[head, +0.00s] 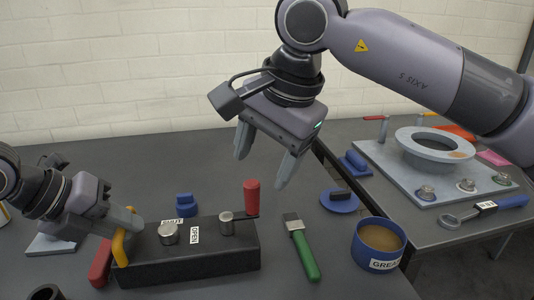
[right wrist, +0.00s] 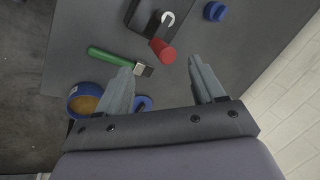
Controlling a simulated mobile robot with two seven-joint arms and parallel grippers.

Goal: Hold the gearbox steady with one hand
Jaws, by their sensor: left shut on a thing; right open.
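The gearbox (head: 190,262) is a long black block on the dark table at the lower left of the head view. It has two metal knobs, "SHUT" and "OPEN" labels, a lever with an upright red grip (head: 251,197) at its right end, and a yellow handle (head: 119,248) at its left end. My left gripper (head: 132,222) is shut on the yellow handle; its fingers partly hide the top of it. My right gripper (head: 263,166) is open and empty, above and behind the gearbox's right end. In the right wrist view the red grip (right wrist: 162,51) lies beyond the open fingers (right wrist: 162,85).
A green-handled brush (head: 302,252), a blue grease tub (head: 362,253) and a blue dish (head: 338,205) are right of the gearbox. A blue cap (head: 184,210) stands behind it, a red object (head: 101,264) at its left. A second table holds a grey plate with a ring (head: 437,134).

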